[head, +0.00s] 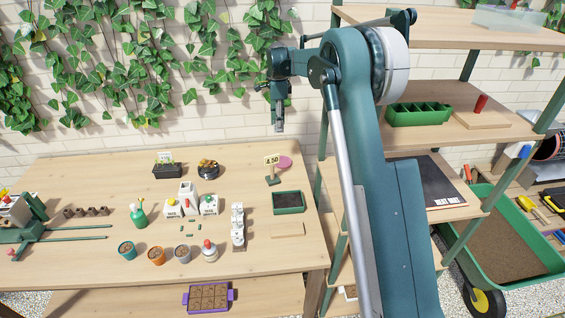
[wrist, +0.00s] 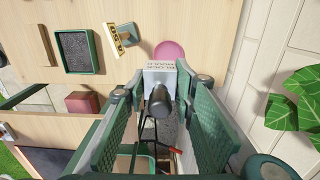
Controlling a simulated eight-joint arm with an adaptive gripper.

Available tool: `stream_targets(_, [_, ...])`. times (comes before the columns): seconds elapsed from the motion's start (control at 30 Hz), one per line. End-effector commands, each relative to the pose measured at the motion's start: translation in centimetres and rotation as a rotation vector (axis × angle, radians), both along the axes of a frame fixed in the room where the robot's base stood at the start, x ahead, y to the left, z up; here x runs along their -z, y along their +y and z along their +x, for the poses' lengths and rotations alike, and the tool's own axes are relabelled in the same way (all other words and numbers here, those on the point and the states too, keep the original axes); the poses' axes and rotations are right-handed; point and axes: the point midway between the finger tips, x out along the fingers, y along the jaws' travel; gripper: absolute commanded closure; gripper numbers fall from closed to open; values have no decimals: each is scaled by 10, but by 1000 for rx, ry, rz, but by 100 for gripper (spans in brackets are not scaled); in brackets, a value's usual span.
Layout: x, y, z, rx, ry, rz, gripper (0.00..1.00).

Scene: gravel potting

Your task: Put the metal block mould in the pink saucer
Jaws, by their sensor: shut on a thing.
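My gripper (wrist: 163,95) is shut on the metal block mould (wrist: 160,68), a grey block with lettering and a dark round handle between the finger pads. In the head view my gripper (head: 278,98) hangs high above the back right of the bench, with the grey mould (head: 279,121) below it. The pink saucer (head: 286,161) lies on the bench near its back right edge, below the gripper. In the wrist view the saucer (wrist: 169,48) shows just beyond the mould, which covers part of its near edge.
A price sign (head: 272,164) reading 4.50 stands just left of the saucer. A green tray of dark soil (head: 288,209) lies in front. A black planter (head: 167,171) and a dark bowl (head: 208,168) stand farther left. The shelf unit is on the right.

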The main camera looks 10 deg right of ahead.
Motion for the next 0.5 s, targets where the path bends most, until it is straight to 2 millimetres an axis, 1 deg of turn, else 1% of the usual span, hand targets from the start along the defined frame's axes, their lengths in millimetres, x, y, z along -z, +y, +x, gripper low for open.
stream_targets(0.03, [1, -4, 5, 1, 0, 0, 89])
stream_targets(0.33, [3, -23, 27, 1, 0, 0, 89])
stream_targets(0.4, [16, -21, 26, 0, 0, 0, 89])
stream_targets(0.5, [31, -21, 26, 0, 0, 0, 89])
